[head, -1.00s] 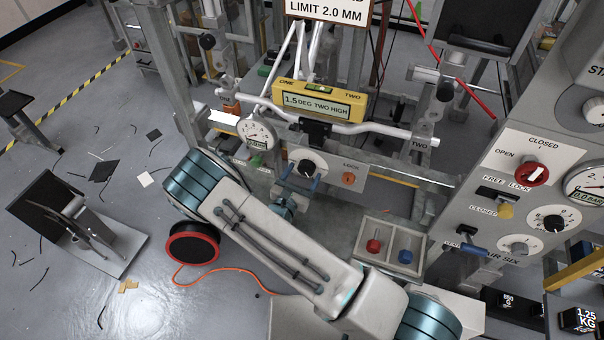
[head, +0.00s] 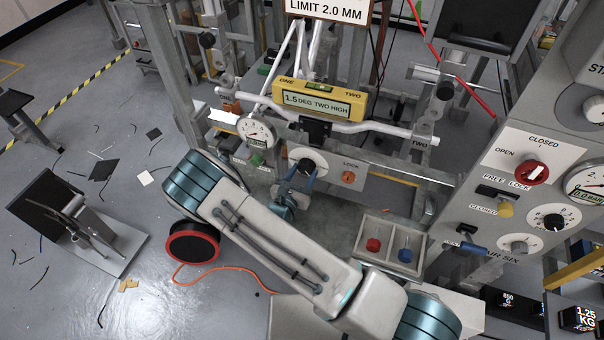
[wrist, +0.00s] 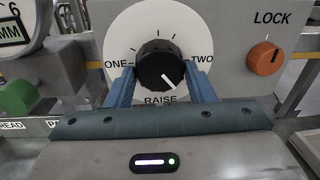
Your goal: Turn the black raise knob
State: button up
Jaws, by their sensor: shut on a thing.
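The black raise knob (wrist: 161,67) sits on a round white dial marked ONE, TWO and RAISE in the wrist view. Its white pointer line aims down and right, between RAISE and TWO. My gripper (wrist: 161,82) has its two blue fingers on either side of the knob, shut on it. In the head view the knob (head: 307,164) shows on the grey panel, with my gripper (head: 297,176) reaching it from below. The fingers hide part of the dial's lower edge.
An orange LOCK knob (wrist: 265,58) is right of the dial. A green knob (wrist: 18,97) and a gauge are at its left. A tray with red and blue knobs (head: 373,245) lies right of my arm.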

jog(key=n, duration=0.5)
jog(key=n+p, duration=0.1)
jog(key=n, duration=0.4)
jog(key=shift+d+n+t, duration=0.1)
jog(key=shift+n+t, duration=0.2)
dwell(0.4)
jog(key=o, duration=1)
jog(key=shift+s, duration=0.1)
jog(key=b+v, duration=0.2)
jog(key=v, duration=1.1)
jog(key=shift+s, duration=0.35)
